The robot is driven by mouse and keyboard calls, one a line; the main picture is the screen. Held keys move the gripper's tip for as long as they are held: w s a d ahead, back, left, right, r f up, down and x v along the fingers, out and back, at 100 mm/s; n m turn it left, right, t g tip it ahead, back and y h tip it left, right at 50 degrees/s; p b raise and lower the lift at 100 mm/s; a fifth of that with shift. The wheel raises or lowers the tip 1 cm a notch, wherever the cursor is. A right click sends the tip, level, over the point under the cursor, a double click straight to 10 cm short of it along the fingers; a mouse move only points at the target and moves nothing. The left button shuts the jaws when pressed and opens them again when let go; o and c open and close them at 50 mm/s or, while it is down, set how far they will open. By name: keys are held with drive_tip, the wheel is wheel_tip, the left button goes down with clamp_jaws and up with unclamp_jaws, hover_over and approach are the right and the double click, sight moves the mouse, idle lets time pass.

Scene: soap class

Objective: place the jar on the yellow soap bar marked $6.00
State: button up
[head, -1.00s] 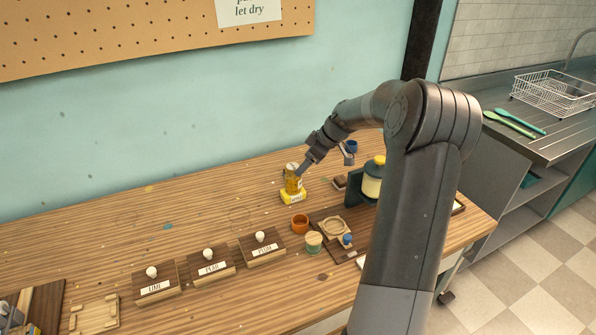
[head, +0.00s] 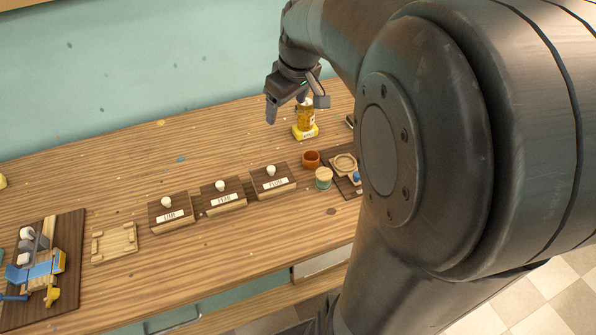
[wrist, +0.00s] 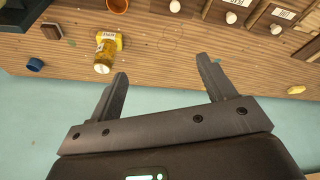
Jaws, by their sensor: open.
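The amber jar (head: 305,116) stands upright on a yellow soap bar (head: 304,133) near the back of the table. In the wrist view the jar (wrist: 104,55) and the soap bar (wrist: 116,40) lie beyond the left finger, outside the jaws. The soap's label is too small to read surely. My gripper (head: 296,106) is open and empty, raised above the table. In the head view it partly covers the jar's top. In the wrist view nothing lies between the fingertips (wrist: 162,68).
Three wooden boxes with white knobs, labelled LIME (head: 172,212), PEAR (head: 224,195) and PLUM (head: 272,180), line the table. An orange cup (head: 311,159) and a small round tin (head: 323,178) stand right of them. A wooden tray (head: 115,243) is at the left. My arm hides the table's right end.

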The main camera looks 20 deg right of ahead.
drive_tip(key=s+a+m+t, duration=0.1)
drive_tip(key=s+a+m, duration=0.1)
drive_tip(key=s, duration=0.8)
drive_tip(key=s+a+m, duration=0.3)
drive_tip(key=s, duration=0.7)
drive_tip(key=shift+a+r+t+h, duration=0.15)
drive_tip(key=shift+a+t+h, duration=0.2)
drive_tip(key=shift+t+h, duration=0.05)
drive_tip(key=shift+o, duration=0.3)
